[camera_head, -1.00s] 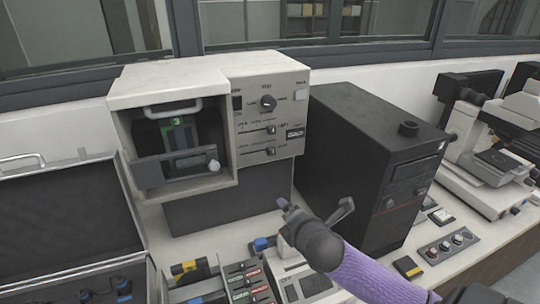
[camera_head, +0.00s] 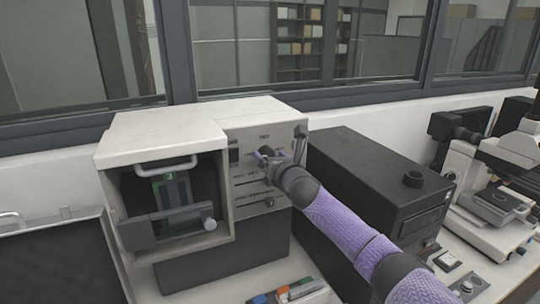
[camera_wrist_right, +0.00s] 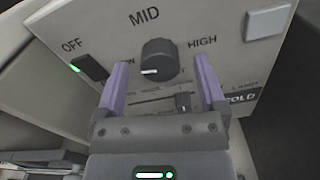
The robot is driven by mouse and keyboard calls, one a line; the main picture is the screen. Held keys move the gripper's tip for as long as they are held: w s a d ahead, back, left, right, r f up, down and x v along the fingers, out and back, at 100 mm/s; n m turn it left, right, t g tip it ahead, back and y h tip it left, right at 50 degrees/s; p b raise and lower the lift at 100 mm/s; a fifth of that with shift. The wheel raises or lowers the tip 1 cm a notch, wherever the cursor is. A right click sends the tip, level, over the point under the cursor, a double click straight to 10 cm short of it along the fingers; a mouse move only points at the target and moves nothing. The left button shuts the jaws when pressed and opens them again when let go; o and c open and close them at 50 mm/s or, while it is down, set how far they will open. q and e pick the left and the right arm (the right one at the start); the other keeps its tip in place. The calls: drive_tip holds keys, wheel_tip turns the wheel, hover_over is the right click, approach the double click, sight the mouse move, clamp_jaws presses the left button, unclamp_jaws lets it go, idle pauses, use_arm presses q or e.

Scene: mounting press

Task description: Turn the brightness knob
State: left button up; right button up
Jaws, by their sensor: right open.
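The control panel (camera_wrist_right: 222,22) is on the right front of the white press housing (camera_head: 160,125). A round black knob (camera_wrist_right: 159,58) with a white mark sits on it under the label MID, between OFF and HIGH. In the right wrist view the knob stands just beyond and between the two purple fingers. My right gripper (camera_wrist_right: 160,78) is open, with a gap on both sides of the knob. My left gripper is out of view.
A black switch with a green light (camera_wrist_right: 90,68) is left of the knob. A slider (camera_wrist_right: 183,101) lies below it, and a pale square button (camera_wrist_right: 268,22) is at upper right. A black computer case (camera_head: 375,175) stands close right of the press, under my right arm.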

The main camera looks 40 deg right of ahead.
drive_tip(key=shift+w+d, duration=0.1)
drive_tip(key=shift+w, duration=0.3)
clamp_jaws()
